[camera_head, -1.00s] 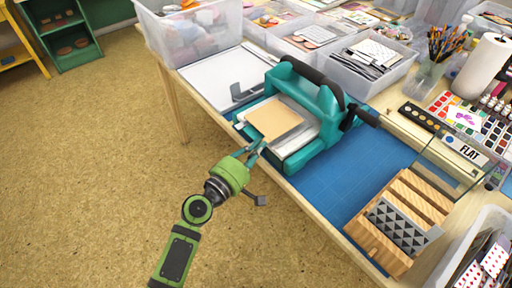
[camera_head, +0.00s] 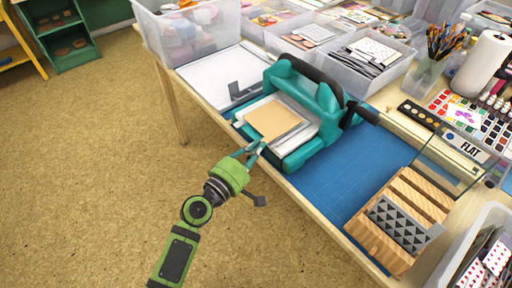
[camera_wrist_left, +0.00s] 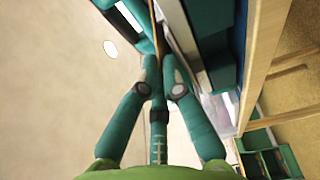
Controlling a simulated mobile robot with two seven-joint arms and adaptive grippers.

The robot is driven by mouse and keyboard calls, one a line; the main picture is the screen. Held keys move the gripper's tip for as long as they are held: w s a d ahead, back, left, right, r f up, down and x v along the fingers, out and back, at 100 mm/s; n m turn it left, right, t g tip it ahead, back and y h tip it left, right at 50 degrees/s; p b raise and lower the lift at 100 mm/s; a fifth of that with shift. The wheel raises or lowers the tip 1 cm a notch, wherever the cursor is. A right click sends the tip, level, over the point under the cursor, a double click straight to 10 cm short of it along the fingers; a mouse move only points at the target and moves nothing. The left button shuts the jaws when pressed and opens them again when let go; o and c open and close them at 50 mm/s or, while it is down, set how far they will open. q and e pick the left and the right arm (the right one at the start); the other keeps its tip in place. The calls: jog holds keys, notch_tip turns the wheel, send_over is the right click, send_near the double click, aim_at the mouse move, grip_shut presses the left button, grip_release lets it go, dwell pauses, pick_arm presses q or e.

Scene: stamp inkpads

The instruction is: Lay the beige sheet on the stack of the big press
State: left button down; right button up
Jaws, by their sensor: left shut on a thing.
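The beige sheet (camera_head: 273,118) lies over the white stack (camera_head: 301,133) on the bed of the big teal press (camera_head: 318,95). My left gripper (camera_head: 257,148) is shut on the near edge of the beige sheet, at the front of the press. In the left wrist view the fingertips (camera_wrist_left: 160,62) meet on the thin edge of the sheet (camera_wrist_left: 156,30). I cannot tell whether the sheet touches the stack all over. My right gripper is not in view.
A blue mat (camera_head: 350,178) with free room lies right of the press. A wooden rack (camera_head: 391,228) stands at the table's near right. A paper trimmer (camera_head: 213,75) is left of the press. Clear bins (camera_head: 370,66) stand behind.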

pick_arm(q)
jog(key=shift+f+b, duration=0.4)
dwell(0.3)
jog(key=c, duration=1.3)
grip_release()
jog(key=shift+s+a, duration=0.75)
jog(key=shift+a, duration=0.3)
jog(key=shift+s+a, duration=0.75)
jog(key=shift+a, duration=0.25)
